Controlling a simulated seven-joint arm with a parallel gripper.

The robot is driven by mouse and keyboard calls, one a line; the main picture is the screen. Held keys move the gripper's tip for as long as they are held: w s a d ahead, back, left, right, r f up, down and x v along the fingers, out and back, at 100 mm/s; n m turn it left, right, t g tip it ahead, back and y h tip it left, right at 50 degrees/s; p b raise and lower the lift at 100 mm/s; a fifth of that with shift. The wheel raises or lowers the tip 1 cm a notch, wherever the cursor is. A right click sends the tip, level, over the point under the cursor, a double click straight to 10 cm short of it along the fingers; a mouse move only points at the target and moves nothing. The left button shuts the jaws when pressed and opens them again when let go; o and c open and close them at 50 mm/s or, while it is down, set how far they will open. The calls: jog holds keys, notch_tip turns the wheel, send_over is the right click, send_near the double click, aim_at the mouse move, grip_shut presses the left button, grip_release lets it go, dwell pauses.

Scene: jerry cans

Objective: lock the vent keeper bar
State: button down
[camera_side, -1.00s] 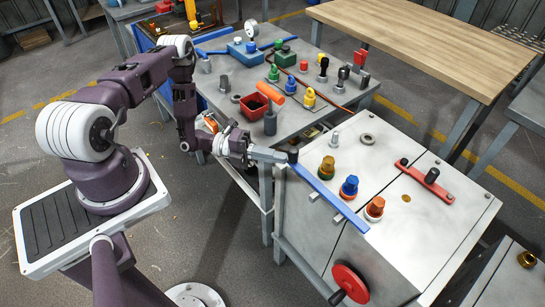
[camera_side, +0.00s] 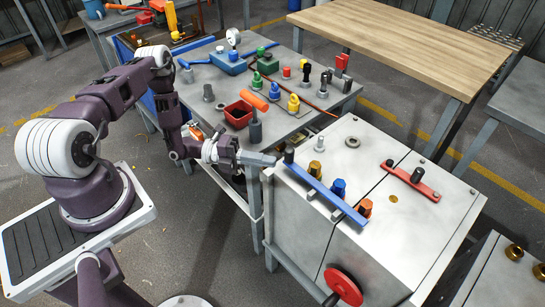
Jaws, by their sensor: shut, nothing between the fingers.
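A long blue bar (camera_side: 327,193) with a black knob (camera_side: 289,155) at its far left end lies on the grey cabinet top. It runs beside a row of amber (camera_side: 315,169), blue (camera_side: 338,188) and orange (camera_side: 365,208) caps and covers part of their bases in this view. My gripper (camera_side: 275,160) is shut and empty, its tips just left of the black knob. I cannot tell whether they touch it. A red bar (camera_side: 428,190) with a black knob lies apart on the right of the top. No label shows which bar is the vent keeper.
A red handwheel (camera_side: 344,285) sticks out from the cabinet's front. A metal ring (camera_side: 352,142) and a bolt (camera_side: 319,144) stand behind the caps. A grey bench (camera_side: 215,80) with a red bin (camera_side: 239,113) and several fittings is behind.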

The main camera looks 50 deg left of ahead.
jog(key=s+v, duration=0.1)
jog(key=v, duration=1)
jog(key=shift+d, duration=0.3)
jog(key=shift+w, duration=0.1)
jog(key=s+d+r+m+g+y, duration=0.1)
jog(key=d+r+m+g+y, duration=0.2)
jog(key=r+m, duration=0.5)
jog(key=s+d+r+m+g, duration=0.1)
jog(key=d+r+m+g, duration=0.2)
jog(key=r+m+g, duration=0.35)
jog(key=s+d+r+m+g+y, duration=0.1)
jog(key=d+r+m+g+y, duration=0.2)
jog(key=r+m, duration=0.55)
jog(key=s+d+r+m+t+y, duration=0.2)
jog(key=s+r+m+t+y, duration=0.5)
jog(key=m, duration=1.3)
jog(key=shift+s+d+r+y, duration=0.4)
jog(key=shift+s+r+y, duration=0.4)
jog(key=shift+s+r, duration=1.55)
jog(key=shift+s+f+t, duration=0.25)
jog(key=shift+s+f, duration=0.25)
jog(key=shift+f, duration=0.05)
